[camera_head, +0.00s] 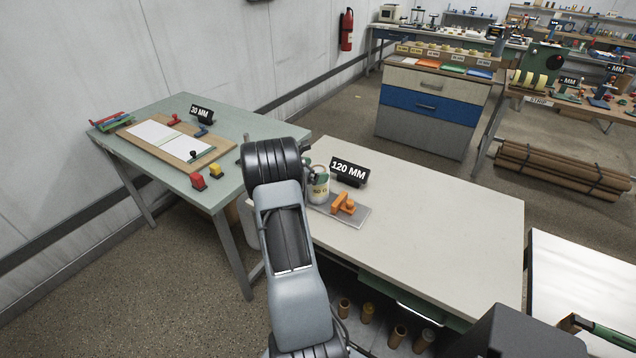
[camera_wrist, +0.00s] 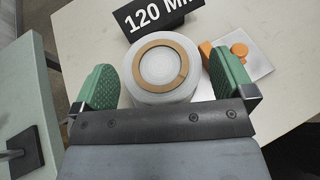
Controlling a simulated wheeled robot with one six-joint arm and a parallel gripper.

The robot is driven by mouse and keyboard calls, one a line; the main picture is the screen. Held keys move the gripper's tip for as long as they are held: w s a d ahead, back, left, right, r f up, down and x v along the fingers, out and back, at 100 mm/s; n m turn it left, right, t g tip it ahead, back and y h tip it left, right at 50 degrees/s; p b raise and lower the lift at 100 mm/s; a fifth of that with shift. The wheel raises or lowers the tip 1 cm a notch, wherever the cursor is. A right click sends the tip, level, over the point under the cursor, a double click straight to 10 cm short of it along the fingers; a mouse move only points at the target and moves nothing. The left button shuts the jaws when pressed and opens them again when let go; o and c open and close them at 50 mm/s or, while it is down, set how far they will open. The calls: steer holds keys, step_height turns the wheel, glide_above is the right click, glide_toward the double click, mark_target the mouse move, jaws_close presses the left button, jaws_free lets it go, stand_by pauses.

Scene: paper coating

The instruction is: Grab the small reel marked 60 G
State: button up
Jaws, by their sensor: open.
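A small white reel (camera_head: 319,188) stands upright at the left end of the white table, partly hidden by my arm. Its label is small, and I cannot read it for certain. In the wrist view the reel (camera_wrist: 160,68), seen from above, shows a brown core ring. My gripper (camera_wrist: 164,78) is open, with one green-padded finger on each side of the reel. I cannot tell whether either pad touches it. In the head view my gripper is mostly hidden behind the wrist.
A black "120 MM" sign (camera_head: 349,171) stands just behind the reel. An orange object (camera_head: 344,204) lies on a grey plate beside it. The white table (camera_head: 450,225) is clear to the right. A green table (camera_head: 225,150) stands to the left.

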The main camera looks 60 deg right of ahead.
steer(key=shift+x, duration=1.05)
steer(key=shift+c, duration=0.4)
steer(key=shift+r, duration=0.15)
steer(key=c, duration=1.3)
